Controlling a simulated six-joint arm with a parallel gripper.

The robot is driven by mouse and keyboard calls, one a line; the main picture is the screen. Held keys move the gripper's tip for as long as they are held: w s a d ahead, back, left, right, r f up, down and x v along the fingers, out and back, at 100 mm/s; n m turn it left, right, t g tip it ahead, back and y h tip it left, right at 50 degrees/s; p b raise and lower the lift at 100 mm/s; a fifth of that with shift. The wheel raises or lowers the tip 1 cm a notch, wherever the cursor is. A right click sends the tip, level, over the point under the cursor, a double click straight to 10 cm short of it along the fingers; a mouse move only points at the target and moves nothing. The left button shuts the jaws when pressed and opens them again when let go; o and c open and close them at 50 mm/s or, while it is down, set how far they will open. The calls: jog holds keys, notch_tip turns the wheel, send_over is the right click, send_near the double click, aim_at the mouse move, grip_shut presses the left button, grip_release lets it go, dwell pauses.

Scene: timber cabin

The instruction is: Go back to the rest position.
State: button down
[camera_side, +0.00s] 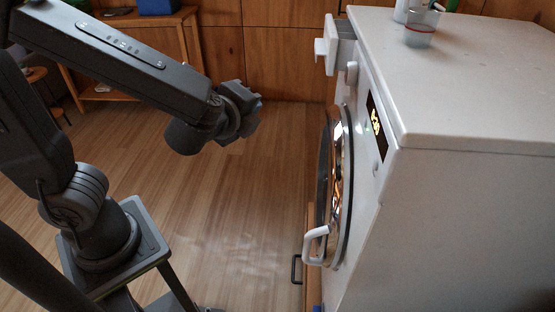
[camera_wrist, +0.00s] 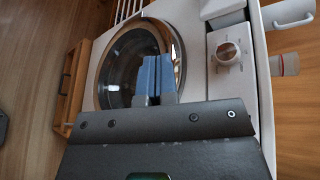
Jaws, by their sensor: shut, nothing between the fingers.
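My gripper (camera_side: 247,112) hangs in free air to the left of the white washing machine (camera_side: 455,190), clear of its front. In the wrist view its two blue-grey fingers (camera_wrist: 157,62) are together with nothing between them. Beyond them are the round glass door (camera_wrist: 125,62) and the control knob (camera_wrist: 228,52). In the side view the round door (camera_side: 335,180) seems to lie against the machine front, with a white handle (camera_side: 315,243) sticking out. A lit display (camera_side: 376,122) shows on the front panel.
A white drawer (camera_side: 338,42) juts from the machine's upper front. A clear cup with a red band (camera_side: 419,37) stands on top. A wooden drawer front with a dark handle (camera_side: 297,268) sits below the door. A wooden shelf (camera_side: 130,22) stands behind my arm. The floor between is clear.

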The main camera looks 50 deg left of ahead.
jog(key=s+a+f+n+g, duration=0.2)
jog(key=s+a+n+g, duration=0.3)
jog(key=s+n+g, duration=0.35)
jog(key=s+d+r+n+t+h, duration=0.1)
jog(key=s+d+r+n+h, duration=0.2)
jog(key=n, duration=0.6)
jog(key=s+d+h, duration=0.1)
jog(key=d+h, duration=0.1)
jog(key=h, duration=0.1)
dwell(0.5)
